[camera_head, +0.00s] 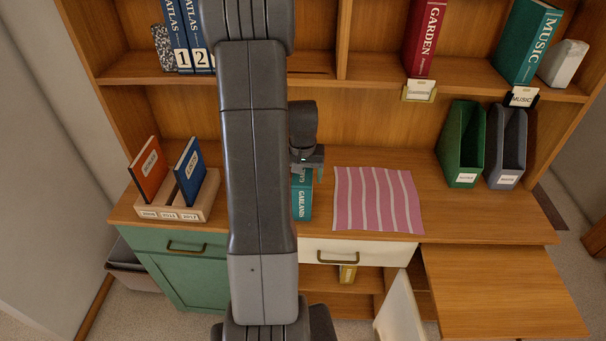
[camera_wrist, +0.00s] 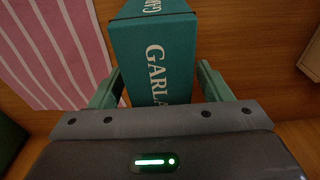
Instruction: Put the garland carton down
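The garland carton (camera_head: 302,203) is a teal box with white lettering. In the head view it is at the worktop's middle, left of the pink striped cloth; my arm and gripper hide part of it. My gripper (camera_head: 308,168) is just above and around its upper part. In the wrist view the carton (camera_wrist: 155,62) lies between the two green fingers of my gripper (camera_wrist: 160,75), one on each side, with their tips very close to its edges. Whether they press on it is unclear. The carton's lower end appears at worktop level, but contact is not clear.
The pink striped cloth (camera_head: 376,200) lies flat right of the carton. A wooden holder (camera_head: 175,208) with orange and blue books stands left. Green (camera_head: 461,145) and grey (camera_head: 507,148) file holders stand right. The worktop's front edge is close before the carton.

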